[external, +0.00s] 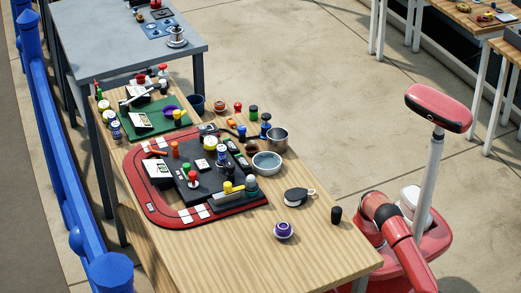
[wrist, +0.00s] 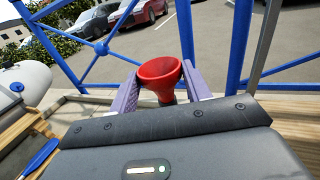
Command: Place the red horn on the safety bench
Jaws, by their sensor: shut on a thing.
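The red horn (wrist: 160,72) has a round flared mouth facing up and shows in the wrist view. My gripper (wrist: 160,88) is shut on it, with one purple finger at each side. The horn's lower part is partly hidden behind the dark gripper body. My gripper and this horn are out of sight in the external view, where my arm runs off the bottom edge. No label marks the safety bench. I cannot tell whether it is the grey table (external: 85,35), the long wooden table (external: 325,262) or the wooden bench at the right (external: 462,12).
Blue railings (wrist: 240,40) stand beyond my gripper.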

